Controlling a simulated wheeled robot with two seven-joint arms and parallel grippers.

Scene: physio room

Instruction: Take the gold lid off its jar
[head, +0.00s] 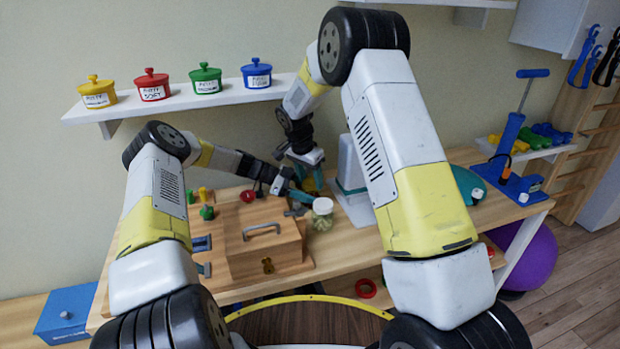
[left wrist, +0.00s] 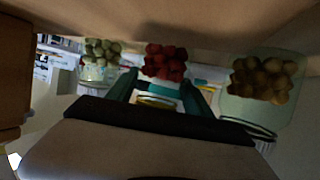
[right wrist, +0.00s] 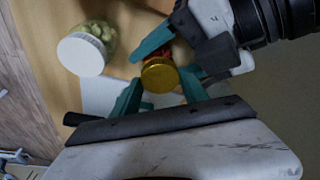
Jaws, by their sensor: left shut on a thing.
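The gold lid (right wrist: 160,76) sits on a jar with red contents, mostly hidden under it in the right wrist view. The left wrist view shows this jar (left wrist: 165,62) inverted, between my left fingers, with its gold rim at the bottom. My left gripper (head: 302,196) is shut on the jar from the side; its teal fingers also show in the right wrist view (right wrist: 168,45). My right gripper (head: 307,158) points down above the jar. Its fingers (right wrist: 160,86) are apart, one on each side of the lid; contact is unclear.
A white-lidded jar with green contents (right wrist: 84,52) stands close by; it also shows in the head view (head: 322,213). A jar with brown contents (left wrist: 262,80) is on the other side. A wooden box with a handle (head: 265,245) stands on the table. A shelf (head: 180,106) carries putty pots.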

